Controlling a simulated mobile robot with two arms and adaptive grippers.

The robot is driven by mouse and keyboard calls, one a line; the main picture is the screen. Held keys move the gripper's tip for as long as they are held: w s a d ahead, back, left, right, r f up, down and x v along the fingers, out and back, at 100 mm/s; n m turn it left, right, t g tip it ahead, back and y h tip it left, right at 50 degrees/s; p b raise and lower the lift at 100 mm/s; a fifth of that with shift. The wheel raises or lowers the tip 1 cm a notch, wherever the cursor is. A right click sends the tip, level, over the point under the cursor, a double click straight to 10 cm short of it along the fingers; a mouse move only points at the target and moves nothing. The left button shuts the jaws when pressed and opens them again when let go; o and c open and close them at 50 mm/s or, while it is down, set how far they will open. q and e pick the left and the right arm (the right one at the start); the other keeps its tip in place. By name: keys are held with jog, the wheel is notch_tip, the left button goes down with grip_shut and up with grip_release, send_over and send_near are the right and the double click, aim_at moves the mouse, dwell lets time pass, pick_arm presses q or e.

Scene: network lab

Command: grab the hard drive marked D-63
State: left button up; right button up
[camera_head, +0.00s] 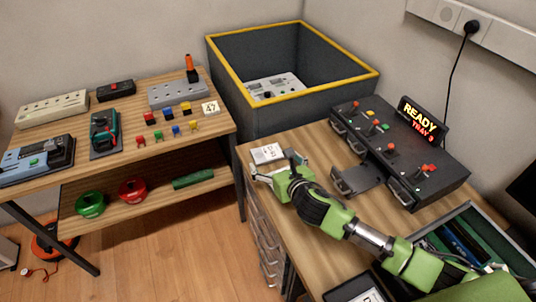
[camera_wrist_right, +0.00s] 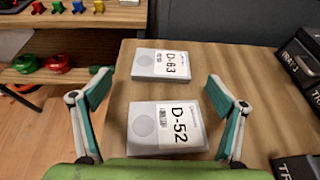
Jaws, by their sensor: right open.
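The hard drive marked D-63 (camera_wrist_right: 160,65) is a flat light-grey box with a white label, lying on the wooden table near its edge. It also shows in the head view (camera_head: 267,153), just beyond my right gripper (camera_head: 277,169). A second grey drive, marked D-52 (camera_wrist_right: 148,128), lies nearer in the right wrist view, with a gap between the two. My right gripper (camera_wrist_right: 160,80) is open and empty, its green-padded fingers either side of D-52's far end, D-63 beyond the tips. In the head view the gripper hides D-52. My left gripper is not in view.
A dark tray unit (camera_head: 400,150) with red levers and a sign (camera_head: 419,120) reading "READY TRAY 3" stands right of the drives, one tray (camera_head: 355,179) pulled out. A grey bin with yellow rim (camera_head: 330,98) stands behind the table. An open drawer (camera_head: 465,240) is at right.

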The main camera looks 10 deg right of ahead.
aim_at(268, 153)
jog(key=shift+w+f, duration=0.15)
jog(key=shift+w, duration=0.25)
jog(key=x, duration=0.4)
jog(key=shift+d+f, duration=0.1)
jog(key=shift+f, duration=0.05)
jog(key=shift+w+f, duration=0.15)
jog(key=shift+w, duration=0.15)
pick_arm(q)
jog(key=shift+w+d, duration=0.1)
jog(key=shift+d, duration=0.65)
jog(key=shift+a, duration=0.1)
pick_arm(e)
jog(key=c, duration=1.4)
